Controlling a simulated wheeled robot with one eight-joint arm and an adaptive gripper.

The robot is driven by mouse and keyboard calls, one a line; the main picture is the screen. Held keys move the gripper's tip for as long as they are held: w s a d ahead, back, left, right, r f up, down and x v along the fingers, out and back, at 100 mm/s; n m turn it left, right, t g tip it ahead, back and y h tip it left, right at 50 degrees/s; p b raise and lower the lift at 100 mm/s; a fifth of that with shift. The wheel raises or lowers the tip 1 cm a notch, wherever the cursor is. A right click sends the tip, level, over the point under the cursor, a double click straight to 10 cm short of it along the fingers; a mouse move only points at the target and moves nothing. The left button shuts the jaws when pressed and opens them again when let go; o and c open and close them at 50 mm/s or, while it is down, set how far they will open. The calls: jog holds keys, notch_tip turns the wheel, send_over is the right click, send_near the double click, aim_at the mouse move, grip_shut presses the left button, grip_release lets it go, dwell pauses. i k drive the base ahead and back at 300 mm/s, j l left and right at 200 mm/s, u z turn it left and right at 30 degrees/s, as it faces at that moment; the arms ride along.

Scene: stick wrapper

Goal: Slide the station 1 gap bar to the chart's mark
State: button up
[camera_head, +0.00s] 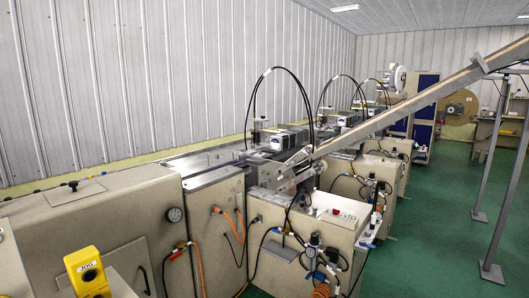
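I cannot pick out the station 1 gap bar or a chart with a mark in the head view; they are too small or hidden. The nearest wrapping station (290,140) stands on the machine line at the middle, with a dark motor-like block and black hoses arching above it. Whether it is station 1 I cannot tell. My gripper is not in view.
Beige machine cabinets (305,237) run from the lower left to the back. A yellow control box (88,272) stands at the lower left. An inclined conveyor (420,103) on grey legs crosses the right. Green floor (430,240) is open at right.

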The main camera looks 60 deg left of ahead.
aim_at(259, 148)
jog(key=u, duration=2.45)
